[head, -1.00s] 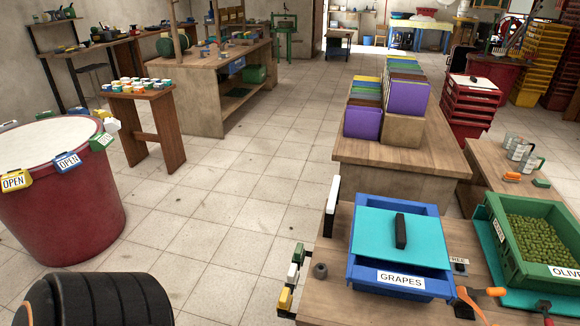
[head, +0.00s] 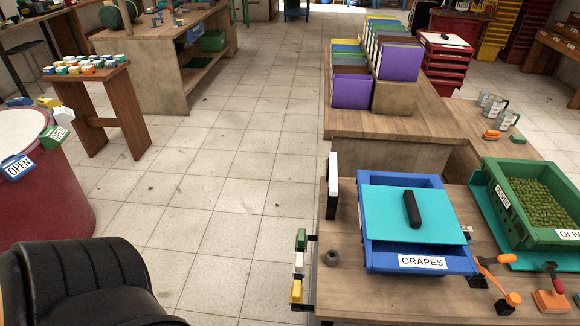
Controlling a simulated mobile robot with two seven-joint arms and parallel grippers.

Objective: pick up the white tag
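Small coloured tags hang on a rack at the left edge of the near table. A white tag (head: 299,262) is in the middle, between a green tag (head: 301,239) and a yellow tag (head: 296,291). Another white tag (head: 64,115) sits on the rim of the red barrel (head: 45,205) at the left, beside a green "OPEN" tag (head: 56,136) and a blue "OPEN" tag (head: 17,166). Neither gripper is in view.
The near table (head: 345,290) holds a blue GRAPES crate (head: 375,255) with a turquoise lid (head: 390,205), a green OLIVES crate (head: 515,222) and orange-handled tools. Tiled floor (head: 220,200) is clear between barrel and table.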

